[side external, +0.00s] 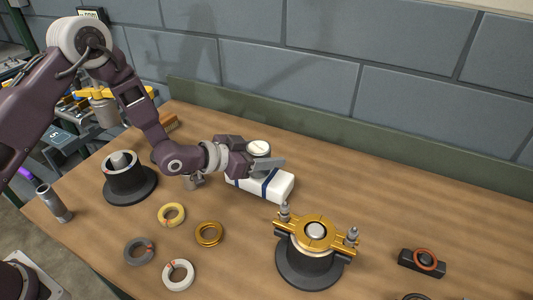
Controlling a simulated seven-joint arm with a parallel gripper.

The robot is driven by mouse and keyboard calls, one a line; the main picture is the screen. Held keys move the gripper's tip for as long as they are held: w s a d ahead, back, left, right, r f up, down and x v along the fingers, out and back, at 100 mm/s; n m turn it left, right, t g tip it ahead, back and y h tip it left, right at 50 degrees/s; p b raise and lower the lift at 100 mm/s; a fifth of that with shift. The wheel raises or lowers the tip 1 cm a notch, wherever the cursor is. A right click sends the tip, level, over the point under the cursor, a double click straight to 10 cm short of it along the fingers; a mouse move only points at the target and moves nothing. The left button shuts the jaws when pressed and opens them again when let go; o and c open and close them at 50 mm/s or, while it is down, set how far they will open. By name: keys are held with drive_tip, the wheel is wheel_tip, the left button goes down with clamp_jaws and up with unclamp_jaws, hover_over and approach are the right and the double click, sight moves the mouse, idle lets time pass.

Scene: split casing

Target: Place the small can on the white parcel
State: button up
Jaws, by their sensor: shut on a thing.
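The small can (259,147), grey with a pale round top, is upright between the fingers of my gripper (262,160). My gripper is shut on it, and its fingers hide most of the can's side. The white parcel (284,188), a long box with dark blue bands, lies on the table directly below and around the can in the picture. Whether the can's base touches the parcel's top is hidden by the gripper. My gripper reaches in from the left, nearly level, and covers part of the parcel's far side.
A casing with a gold cover (308,230) stands front right of the parcel. Several rings, including a gold one (209,234), lie front left. A dark round-based housing (128,182) stands left. A black block with an orange ring (423,261) sits right. The back right table is clear.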

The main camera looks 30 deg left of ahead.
drive_tip(key=o, duration=1.6)
drive_tip(key=shift+f, duration=0.15)
drive_tip(key=shift+s+a+r, duration=0.15)
drive_tip(key=shift+s+r, duration=0.05)
drive_tip(key=shift+r, duration=0.1)
drive_tip(key=v, duration=1.1)
drive_tip(key=shift+s+a, duration=0.1)
drive_tip(key=shift+s, duration=0.1)
